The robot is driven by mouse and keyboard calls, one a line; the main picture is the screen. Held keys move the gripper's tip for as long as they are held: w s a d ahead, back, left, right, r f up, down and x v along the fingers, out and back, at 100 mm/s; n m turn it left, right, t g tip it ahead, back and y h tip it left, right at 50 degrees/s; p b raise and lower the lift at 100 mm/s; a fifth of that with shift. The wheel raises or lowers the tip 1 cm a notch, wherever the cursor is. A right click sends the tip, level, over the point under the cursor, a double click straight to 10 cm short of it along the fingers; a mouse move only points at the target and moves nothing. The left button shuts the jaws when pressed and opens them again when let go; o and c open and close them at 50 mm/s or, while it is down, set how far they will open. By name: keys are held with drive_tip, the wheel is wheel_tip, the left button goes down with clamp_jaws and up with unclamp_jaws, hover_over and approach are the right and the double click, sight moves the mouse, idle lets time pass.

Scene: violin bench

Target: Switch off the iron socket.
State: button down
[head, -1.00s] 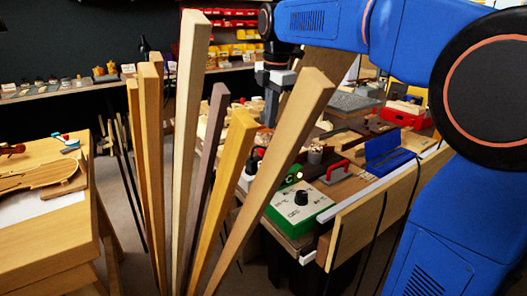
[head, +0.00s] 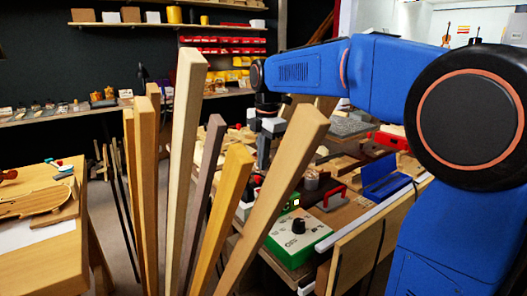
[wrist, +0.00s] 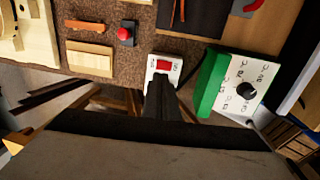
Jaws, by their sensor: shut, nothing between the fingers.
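The likely iron socket is a white plate with a red rocker switch (wrist: 165,67), seen in the wrist view on the edge of the brown bench top. My gripper (wrist: 161,85) is shut and empty. Its dark fingers overlap the lower part of the white plate in this view, just below the red rocker. I cannot tell whether they touch it or which way the rocker is set. In the head view my gripper (head: 264,152) hangs over the bench behind upright wood strips. The socket is not clear there.
A green box with a black dial (wrist: 246,90) stands right of the socket, also seen in the head view (head: 298,236). A red round button (wrist: 126,34) lies to the left. Tall wood strips (head: 184,150) stand before the bench. A violin table (head: 45,250) is at left.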

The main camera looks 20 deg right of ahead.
sight(260, 190)
drive_tip(key=f, duration=0.5)
drive_tip(key=w+f, duration=0.1)
drive_tip(key=f, duration=0.2)
drive_tip(key=shift+a+f, duration=0.1)
drive_tip(key=shift+a, duration=0.05)
